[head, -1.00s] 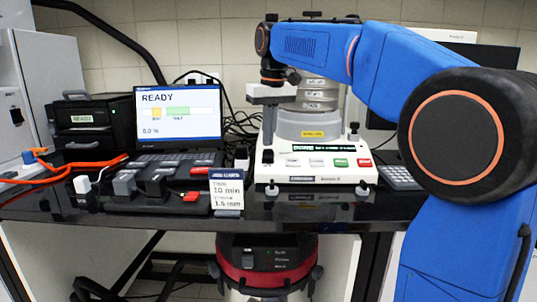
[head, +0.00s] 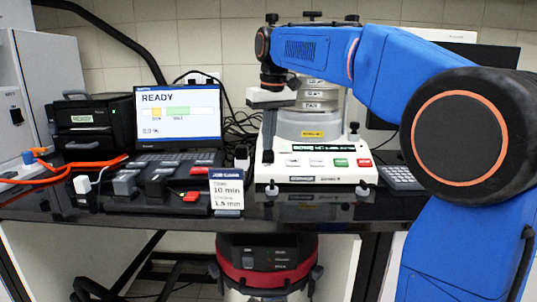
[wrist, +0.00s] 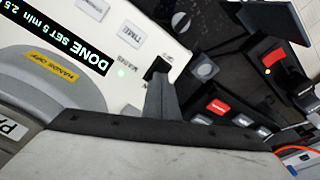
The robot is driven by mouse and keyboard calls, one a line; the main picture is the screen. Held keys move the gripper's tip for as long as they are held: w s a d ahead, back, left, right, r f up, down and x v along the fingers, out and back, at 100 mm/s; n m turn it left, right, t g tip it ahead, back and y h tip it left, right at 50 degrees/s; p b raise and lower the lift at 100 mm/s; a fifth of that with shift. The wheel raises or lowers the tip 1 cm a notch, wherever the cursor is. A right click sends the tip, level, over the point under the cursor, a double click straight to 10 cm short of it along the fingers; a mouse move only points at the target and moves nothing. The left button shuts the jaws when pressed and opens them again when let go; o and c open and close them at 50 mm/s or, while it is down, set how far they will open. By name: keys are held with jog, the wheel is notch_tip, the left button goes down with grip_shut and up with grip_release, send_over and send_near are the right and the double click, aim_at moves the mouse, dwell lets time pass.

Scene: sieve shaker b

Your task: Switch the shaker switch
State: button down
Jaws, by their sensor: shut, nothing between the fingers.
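The sieve shaker (head: 313,178) has a white base with a tilted front panel. Its display, read in the wrist view (wrist: 78,35), shows "DONE SET 5 min". My gripper (head: 267,156) is shut and empty, pointing down at the panel's left end. In the wrist view its fingertips (wrist: 158,78) are beside the "MAINS" label, at a black spot where the switch appears to be. The switch is mostly hidden by the fingers, and I cannot tell its position or whether they touch it.
A green button (head: 341,162) and a red button (head: 364,162) sit on the panel's right. Left of the shaker are a laptop (head: 178,112) reading READY, a dark box with a red rocker (head: 194,196) and a note card (head: 227,191). A calculator (head: 400,178) lies right.

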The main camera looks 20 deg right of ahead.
aim_at(268, 157)
jog(key=shift+f, duration=0.8)
dwell(0.5)
notch_tip(268, 157, up, 7)
dwell(1.0)
jog(key=shift+s, duration=0.15)
